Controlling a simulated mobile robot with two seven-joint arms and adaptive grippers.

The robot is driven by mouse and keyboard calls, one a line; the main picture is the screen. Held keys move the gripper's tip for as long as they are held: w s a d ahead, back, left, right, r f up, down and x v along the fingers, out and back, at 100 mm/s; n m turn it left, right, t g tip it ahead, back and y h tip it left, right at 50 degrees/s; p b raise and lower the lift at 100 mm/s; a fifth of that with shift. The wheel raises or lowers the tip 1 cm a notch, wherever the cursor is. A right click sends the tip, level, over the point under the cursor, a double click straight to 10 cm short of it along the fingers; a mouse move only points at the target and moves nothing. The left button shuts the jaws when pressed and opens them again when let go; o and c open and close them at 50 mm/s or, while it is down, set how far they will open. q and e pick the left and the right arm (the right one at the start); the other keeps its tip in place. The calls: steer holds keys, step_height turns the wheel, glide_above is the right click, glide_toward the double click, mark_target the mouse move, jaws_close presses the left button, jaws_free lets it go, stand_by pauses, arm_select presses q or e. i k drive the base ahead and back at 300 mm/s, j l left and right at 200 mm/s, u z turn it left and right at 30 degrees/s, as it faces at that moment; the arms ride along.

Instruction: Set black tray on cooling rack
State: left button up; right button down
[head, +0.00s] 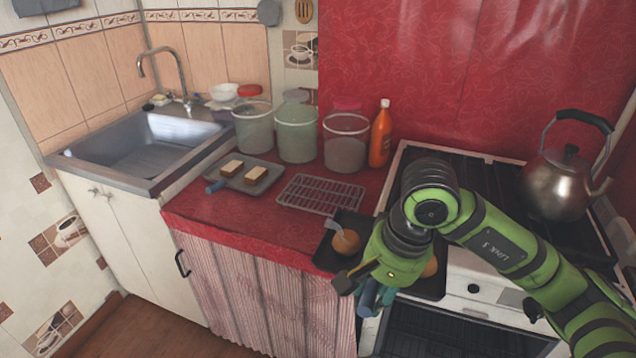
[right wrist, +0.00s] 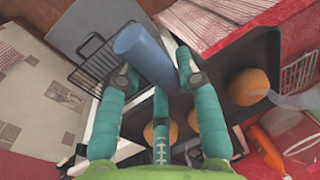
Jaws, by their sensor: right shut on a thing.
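The black tray (head: 328,256) carries several round brown buns, one of them (head: 346,241) near its left end. It spans the counter's right front corner and the stove front, partly hidden by my right arm. My right gripper (head: 368,296) is shut on its blue handle, which also shows between the teal fingers in the right wrist view (right wrist: 146,52). I cannot tell whether the tray is lifted or resting. The silver wire cooling rack (head: 320,194) lies empty on the red counter, just behind and left of the tray. My left gripper is not in view.
A second dark tray (head: 262,184) with two pieces of bread lies left of the rack. Several lidded jars (head: 297,132) and an orange bottle (head: 381,135) stand behind. A kettle (head: 562,185) sits on the stove (head: 475,160). The counter's front left is clear.

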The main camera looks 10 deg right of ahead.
mark_target(329, 201)
steer(key=i, duration=1.15)
